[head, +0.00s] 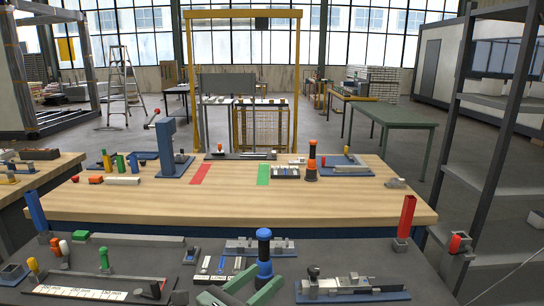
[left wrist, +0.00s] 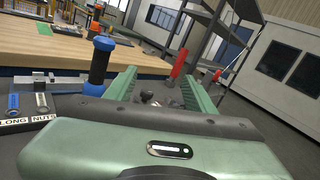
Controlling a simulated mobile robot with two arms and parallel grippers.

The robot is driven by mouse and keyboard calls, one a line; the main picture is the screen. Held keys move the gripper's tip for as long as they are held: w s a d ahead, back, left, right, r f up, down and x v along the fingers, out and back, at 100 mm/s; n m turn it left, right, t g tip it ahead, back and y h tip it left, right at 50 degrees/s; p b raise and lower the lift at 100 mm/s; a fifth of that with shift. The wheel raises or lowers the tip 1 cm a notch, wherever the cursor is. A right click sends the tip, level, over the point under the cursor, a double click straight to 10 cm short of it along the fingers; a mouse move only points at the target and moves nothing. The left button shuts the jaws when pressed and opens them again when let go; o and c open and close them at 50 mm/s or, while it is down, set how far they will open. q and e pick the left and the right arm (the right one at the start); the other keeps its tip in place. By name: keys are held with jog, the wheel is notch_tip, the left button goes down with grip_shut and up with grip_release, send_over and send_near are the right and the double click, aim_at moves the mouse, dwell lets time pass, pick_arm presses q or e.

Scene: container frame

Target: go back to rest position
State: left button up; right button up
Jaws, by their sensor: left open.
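My left gripper (head: 262,281) shows at the bottom middle of the head view, its two green fingers spread apart. In the left wrist view the green fingers (left wrist: 160,82) stand wide apart, with nothing held between them. Beside them is an upright tool with a black grip and blue base (head: 264,250); it also shows just left of the fingers in the left wrist view (left wrist: 101,62). I cannot tell whether the gripper touches it. My right gripper is not in view.
A dark front table (head: 150,255) carries a clamp fixture (head: 352,289), a labelled tray (head: 220,268) and a red post (head: 406,218). Behind it is a wooden workbench (head: 330,205) with fixtures. Grey shelving (head: 490,150) stands at right.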

pick_arm(q)
jog(key=s+a+f+n+y, duration=0.3)
jog(key=a+f+n+y, duration=0.15)
jog(key=n, duration=0.85)
jog(key=s+a+f+n+y, duration=0.35)
jog(key=f+n+y, duration=0.25)
jog(key=n, duration=0.7)
jog(key=s+a+f+n+g+y, duration=0.1)
jog(key=s+a+f+n+g, duration=0.3)
jog(key=s, duration=0.4)
jog(key=s+a+f+n+g, duration=0.2)
jog(key=s+f+n+g, duration=0.1)
jog(key=s+f+n, duration=0.3)
jog(key=s+a+f+n+g+y, duration=0.1)
jog(key=s+a+f+n+g, duration=0.25)
jog(key=s, duration=0.55)
notch_tip(320, 180, down, 27)
jog(key=b, duration=0.3)
jog(key=s+a+f+g+b, duration=0.2)
jog(key=s+f+b, duration=0.1)
jog(key=s+f, duration=1.5)
notch_tip(320, 180, down, 3)
jog(key=shift+s+a+f, duration=0.15)
jog(key=shift+a, duration=0.2)
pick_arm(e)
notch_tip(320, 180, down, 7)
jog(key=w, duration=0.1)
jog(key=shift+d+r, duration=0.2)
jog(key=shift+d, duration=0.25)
